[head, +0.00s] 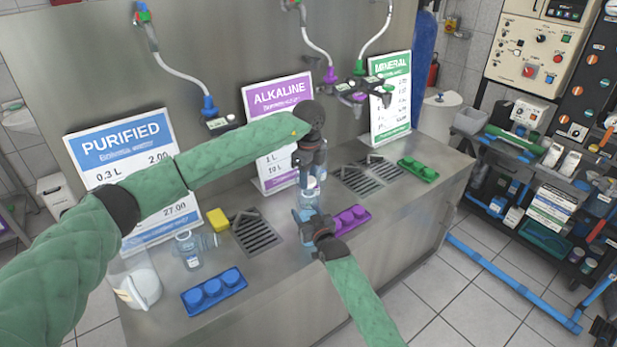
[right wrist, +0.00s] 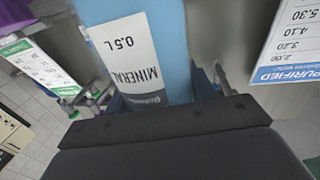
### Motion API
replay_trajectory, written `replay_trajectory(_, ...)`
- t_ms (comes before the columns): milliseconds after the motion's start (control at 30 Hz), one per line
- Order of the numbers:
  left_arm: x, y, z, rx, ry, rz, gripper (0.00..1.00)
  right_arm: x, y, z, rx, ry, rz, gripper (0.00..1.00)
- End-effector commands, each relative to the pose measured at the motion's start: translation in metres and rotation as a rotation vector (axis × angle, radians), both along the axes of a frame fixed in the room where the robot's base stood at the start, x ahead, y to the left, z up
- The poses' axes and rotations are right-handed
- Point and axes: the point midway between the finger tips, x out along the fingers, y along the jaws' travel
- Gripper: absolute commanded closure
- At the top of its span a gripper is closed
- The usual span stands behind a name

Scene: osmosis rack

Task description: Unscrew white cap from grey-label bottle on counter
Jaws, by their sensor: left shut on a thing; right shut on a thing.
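The bottle (head: 306,202) stands on the steel counter, light blue and see-through. In the right wrist view its white label (right wrist: 135,62) reads "MINERAL 0.5L" with a dark grey band. My right gripper (head: 308,226) comes from the front and is shut around the bottle's body; its dark fingers also show in the right wrist view (right wrist: 160,100). My left gripper (head: 311,172) points down from above and is shut at the bottle's top. The white cap is mostly hidden by the left fingers, so I cannot tell whether it has turned.
A blue tray of caps (head: 213,292), another clear bottle (head: 196,248), a jug (head: 136,285) and a yellow sponge (head: 217,220) are at the left. A purple tray (head: 350,219) stands close right of my right gripper; a green tray (head: 418,170) is farther right. Price signs line the back.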

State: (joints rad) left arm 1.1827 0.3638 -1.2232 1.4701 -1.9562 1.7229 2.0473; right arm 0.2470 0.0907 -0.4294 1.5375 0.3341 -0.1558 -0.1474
Motion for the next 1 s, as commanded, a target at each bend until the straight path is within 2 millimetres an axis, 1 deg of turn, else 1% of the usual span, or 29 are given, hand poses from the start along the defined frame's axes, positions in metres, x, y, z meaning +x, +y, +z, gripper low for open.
replay_trajectory(333,0.000,0.000,0.034,-0.001,-0.001,0.000,0.90,0.000,-0.001,-0.001,-0.001,0.000,-0.001,1.00)
replay_trajectory(433,0.000,0.000,0.039,0.000,0.000,0.000,0.90,0.000,-0.001,-0.001,-0.001,0.000,-0.001,1.00)
replay_trajectory(600,0.000,0.000,0.039,0.000,0.000,0.000,0.90,0.000,-0.001,-0.001,-0.001,0.000,-0.001,1.00)
replay_trajectory(633,0.000,0.000,0.039,0.000,0.000,0.000,0.90,0.000,-0.001,-0.001,-0.001,0.000,-0.001,0.43)
replay_trajectory(700,0.000,0.000,0.039,0.000,0.000,0.000,0.90,0.000,0.000,-0.001,-0.001,0.000,0.000,0.29)
replay_trajectory(767,0.000,0.000,0.039,0.000,0.000,0.000,0.90,0.000,0.000,0.000,0.000,0.001,0.000,0.19)
replay_trajectory(1000,0.000,0.000,0.039,0.000,0.000,0.000,0.90,0.000,0.000,0.000,0.000,0.000,0.000,0.19)
